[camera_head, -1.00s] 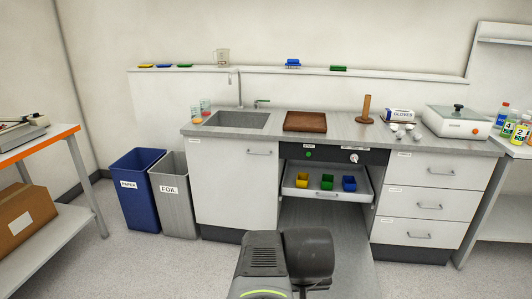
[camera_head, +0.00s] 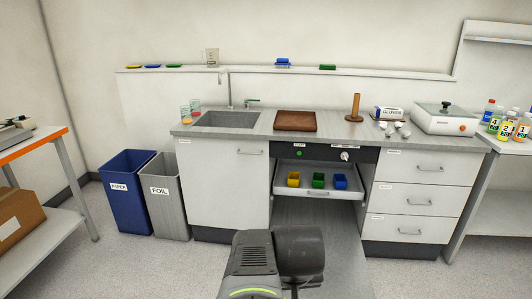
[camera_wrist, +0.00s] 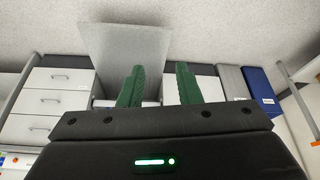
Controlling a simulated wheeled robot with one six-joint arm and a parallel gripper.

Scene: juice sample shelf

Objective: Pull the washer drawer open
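The washer is in the middle of the counter front in the head view, below a black control panel (camera_head: 322,153) with a green button and a knob. Its grey door (camera_head: 318,222) is folded down. The white washer drawer (camera_head: 297,192), with a handle on its front, holds a yellow cup (camera_head: 293,179), a green cup (camera_head: 318,181) and a blue cup (camera_head: 340,181). My gripper (camera_wrist: 160,67) shows in the wrist view with its two green fingers apart and nothing visible between them. The lowered door (camera_wrist: 125,45) appears beyond the fingers, in an upside-down view.
A white cabinet (camera_head: 225,190) stands left of the washer and a drawer unit (camera_head: 415,190) right of it. A blue paper bin (camera_head: 128,200) and a grey foil bin (camera_head: 165,205) stand on the floor at left. The floor in front is clear.

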